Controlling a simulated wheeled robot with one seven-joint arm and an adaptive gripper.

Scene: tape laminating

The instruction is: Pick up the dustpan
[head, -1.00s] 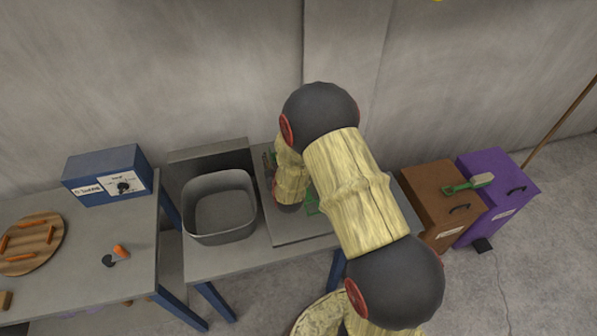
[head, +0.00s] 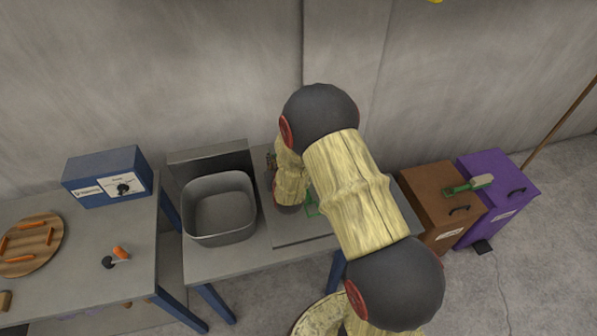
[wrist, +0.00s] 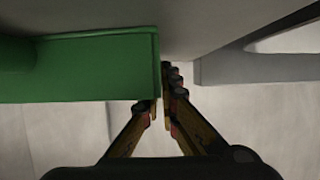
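The green dustpan (wrist: 90,68) fills the upper left of the wrist view, its straight edge at the fingers. In the head view only a small green part of it (head: 313,205) shows beside my arm, over the grey board on the middle table. My gripper (wrist: 163,92) has its fingers drawn close together at the dustpan's edge. The left fingertip is hidden behind the green, and the right finger runs along the edge; the fingers look shut on this thin edge. In the head view my arm hides the gripper.
A grey basin (head: 218,208) stands left of the board. A blue box (head: 107,177) and a round wooden board (head: 30,243) are on the left table. A brown bin (head: 436,205) with a green-handled brush (head: 468,185) and a purple bin (head: 498,195) stand at right.

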